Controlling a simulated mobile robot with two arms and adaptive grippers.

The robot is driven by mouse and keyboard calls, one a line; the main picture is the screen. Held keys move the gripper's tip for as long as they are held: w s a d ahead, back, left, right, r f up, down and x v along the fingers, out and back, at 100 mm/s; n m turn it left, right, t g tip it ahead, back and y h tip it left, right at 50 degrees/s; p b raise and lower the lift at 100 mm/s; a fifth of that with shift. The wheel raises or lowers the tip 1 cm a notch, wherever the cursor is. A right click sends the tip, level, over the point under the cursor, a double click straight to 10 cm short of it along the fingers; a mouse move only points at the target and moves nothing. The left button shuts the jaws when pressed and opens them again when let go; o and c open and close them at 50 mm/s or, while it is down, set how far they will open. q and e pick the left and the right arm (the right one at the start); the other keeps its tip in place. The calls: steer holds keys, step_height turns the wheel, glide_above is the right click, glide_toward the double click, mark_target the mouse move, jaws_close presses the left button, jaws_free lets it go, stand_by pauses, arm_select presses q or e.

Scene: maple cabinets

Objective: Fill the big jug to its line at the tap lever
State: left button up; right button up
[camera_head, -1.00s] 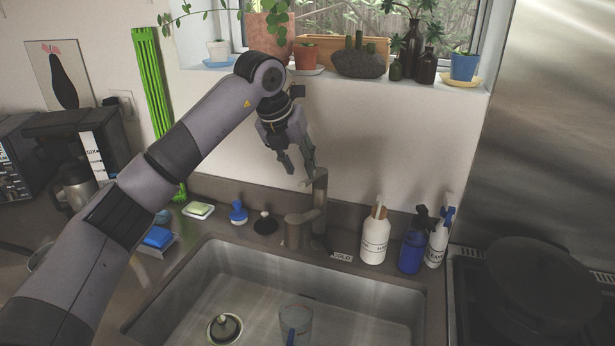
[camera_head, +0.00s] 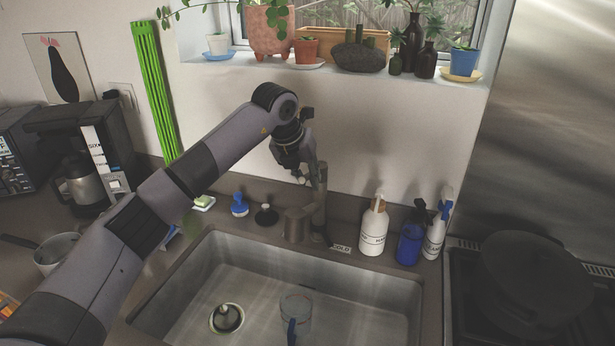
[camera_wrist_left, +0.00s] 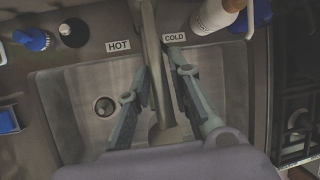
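The tap (camera_head: 319,212) stands behind the sink; in the left wrist view its neck (camera_wrist_left: 152,45) runs down the middle, between HOT and COLD labels. My left gripper (camera_head: 303,176) is at the top of the tap. In the left wrist view the gripper (camera_wrist_left: 160,68) is open, one finger on each side of the neck; I cannot tell if they touch it. A clear jug with a blue handle (camera_head: 296,308) stands in the sink, right of the drain. I see no water stream, and cannot make out the line on the jug. My right gripper is out of view.
The sink (camera_head: 375,285) has a drain (camera_head: 227,318) at its left. A white bottle (camera_head: 374,228), a blue bottle (camera_head: 410,240) and a spray bottle (camera_head: 436,235) stand right of the tap. A dark pot (camera_head: 535,285) is on the stove.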

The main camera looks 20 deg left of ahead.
arm_select(q)
jaws_close()
steer(key=shift+r, duration=0.1)
stand_by(0.4)
steer(key=p, duration=0.1)
steer(key=r+g+p, duration=0.1)
steer(key=p, duration=0.1)
steer(key=shift+w+r, duration=0.3)
steer(key=shift+w+g+p, duration=0.1)
steer(key=shift+g+p, duration=0.35)
steer(key=shift+g, duration=0.15)
steer(key=shift+o, duration=1.9)
jaws_free()
